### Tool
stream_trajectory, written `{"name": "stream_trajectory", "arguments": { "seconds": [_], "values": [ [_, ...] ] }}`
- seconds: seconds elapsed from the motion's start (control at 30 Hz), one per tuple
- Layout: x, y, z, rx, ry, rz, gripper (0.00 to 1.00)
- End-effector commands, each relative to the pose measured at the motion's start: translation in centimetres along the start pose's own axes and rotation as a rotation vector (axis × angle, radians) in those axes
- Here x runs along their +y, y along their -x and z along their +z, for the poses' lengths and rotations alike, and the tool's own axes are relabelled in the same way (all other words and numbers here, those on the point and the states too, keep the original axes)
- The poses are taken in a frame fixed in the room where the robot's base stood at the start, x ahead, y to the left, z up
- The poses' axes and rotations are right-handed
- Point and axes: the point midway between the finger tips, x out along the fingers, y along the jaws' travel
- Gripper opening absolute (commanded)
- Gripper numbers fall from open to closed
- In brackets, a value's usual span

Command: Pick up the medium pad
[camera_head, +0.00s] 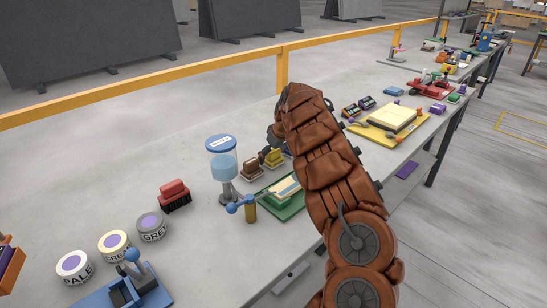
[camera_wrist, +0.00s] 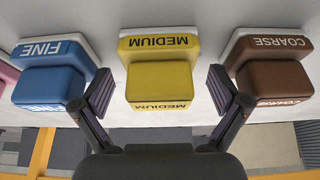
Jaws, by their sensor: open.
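The medium pad (camera_wrist: 160,80) is a yellow block labelled MEDIUM, upside down in the wrist view, with a narrower yellow grip part. In the head view the yellow pad (camera_head: 274,157) stands on the bench, just below my gripper (camera_head: 267,150). In the wrist view my gripper (camera_wrist: 161,92) is open, one dark ridged finger on each side of the medium pad. Gaps show between the fingers and the pad, and nothing is held. My arm covers part of the area to the right in the head view.
A blue FINE pad (camera_wrist: 53,80) and a brown COARSE pad (camera_wrist: 272,78) flank the medium pad closely. The brown pad (camera_head: 251,168) also shows in the head view.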

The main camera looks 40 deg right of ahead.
Motion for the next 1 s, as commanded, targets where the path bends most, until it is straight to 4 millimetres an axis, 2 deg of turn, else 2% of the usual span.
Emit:
{"name": "stream_trajectory", "arguments": {
  "seconds": [0.27,0.9,1.0],
  "values": [
    [0.02,-0.13,0.01,0.0,0.0,0.0,0.97],
    [0.01,-0.12,0.01,0.0,0.0,0.0,0.3],
    [0.01,-0.11,0.01,0.0,0.0,0.0,0.3]
  ]
}}
